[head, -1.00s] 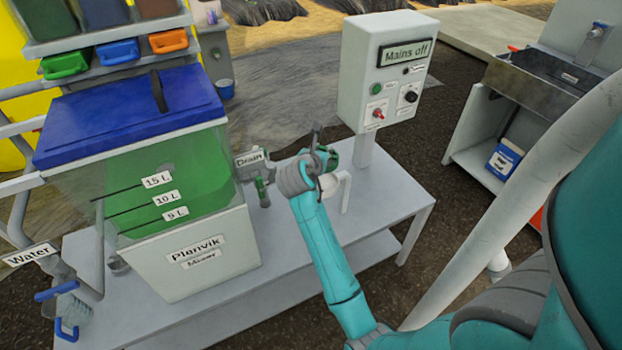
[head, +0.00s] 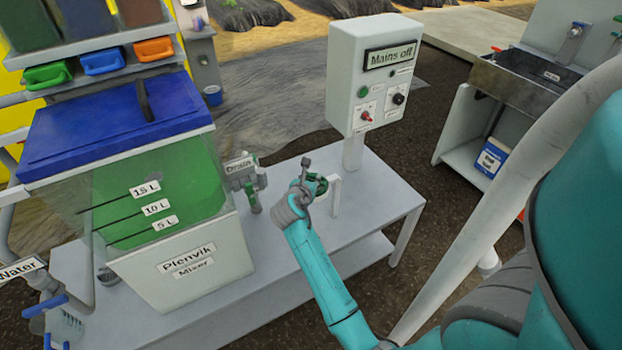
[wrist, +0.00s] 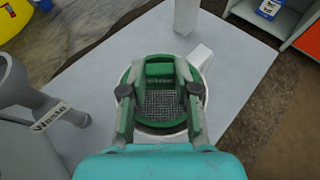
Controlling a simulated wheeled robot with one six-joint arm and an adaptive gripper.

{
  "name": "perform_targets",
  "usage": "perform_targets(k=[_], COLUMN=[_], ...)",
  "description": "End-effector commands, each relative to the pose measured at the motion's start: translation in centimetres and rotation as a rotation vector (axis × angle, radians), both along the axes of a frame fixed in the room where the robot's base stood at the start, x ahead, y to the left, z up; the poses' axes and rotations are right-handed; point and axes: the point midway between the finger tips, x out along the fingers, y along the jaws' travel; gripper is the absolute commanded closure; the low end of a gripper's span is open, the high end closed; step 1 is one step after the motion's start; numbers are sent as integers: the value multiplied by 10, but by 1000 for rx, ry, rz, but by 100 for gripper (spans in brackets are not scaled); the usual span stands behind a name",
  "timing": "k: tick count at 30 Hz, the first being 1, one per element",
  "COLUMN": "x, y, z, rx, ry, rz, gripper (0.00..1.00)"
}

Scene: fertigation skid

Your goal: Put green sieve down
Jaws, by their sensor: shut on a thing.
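The green sieve (wrist: 160,106) has a round rim, a grey mesh and a green block-like grip at its far side. My gripper (wrist: 159,90) is shut on it, one finger at each side. In the wrist view a pale ring-like holder shows around and below the sieve's rim; I cannot tell whether the sieve touches it. In the head view the sieve (head: 321,186) is a small green patch beside my gripper (head: 306,178), above the grey bench (head: 385,195) and next to a white bracket (head: 336,195). My gripper hides part of it.
The mixer tank (head: 190,265) with blue lid stands at the left, with a drain valve (head: 250,185) between it and my arm. The control box (head: 372,75) reading "Mains off" stands on a post behind. The bench's right end is clear. A sink (head: 525,80) stands farther right.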

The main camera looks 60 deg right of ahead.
Motion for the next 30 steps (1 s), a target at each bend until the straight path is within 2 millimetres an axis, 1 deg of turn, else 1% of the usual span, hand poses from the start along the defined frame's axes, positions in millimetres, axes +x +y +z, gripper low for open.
perform_targets(k=[5,6,8,9,17,20,23,26,30], x=[0,0,0,0,0,0,-2,-6,-12], y=[0,0,0,0,0,1,11,26,53], z=[-3,-3,-2,-2,-2,1,5,11,22], rx=[0,0,0,0,0,0,0,0,0], ry=[0,0,0,0,0,-1,0,-1,-1], rz=[0,0,0,0,0,1,1,3,4], gripper=[100,62,47,45,45,45,45,45,45])
